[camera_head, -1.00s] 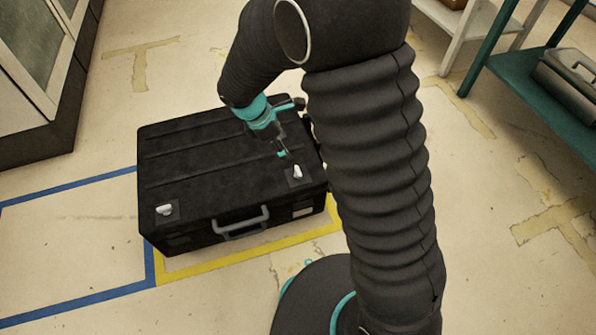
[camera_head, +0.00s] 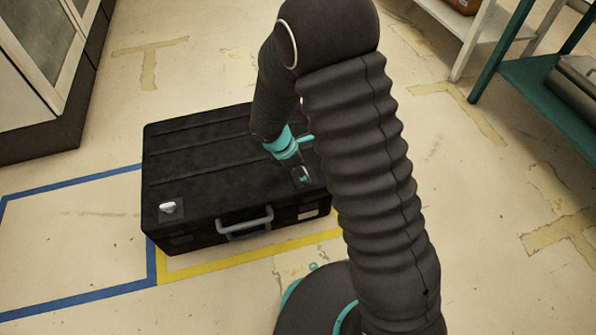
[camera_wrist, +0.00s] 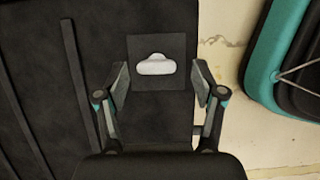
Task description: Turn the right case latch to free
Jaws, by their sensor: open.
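The black case (camera_head: 205,175) lies flat on the floor in the head view, its grey handle (camera_head: 245,222) on the front side. The left latch (camera_head: 168,208) is a pale knob on a dark square plate near the front left corner. My gripper (camera_head: 303,176) is over the front right of the lid and hides the right latch there. In the wrist view the right latch (camera_wrist: 155,65) is a white knob, wide from side to side, on its dark plate. My gripper (camera_wrist: 160,82) is open, its two fingers on either side of the plate's lower part. I cannot tell any contact with the latch.
A teal shelf (camera_head: 550,95) with a grey case stands at the right, and a cabinet (camera_head: 40,80) at the upper left. Blue and yellow tape (camera_head: 250,250) marks the floor around the case. The floor in front is clear.

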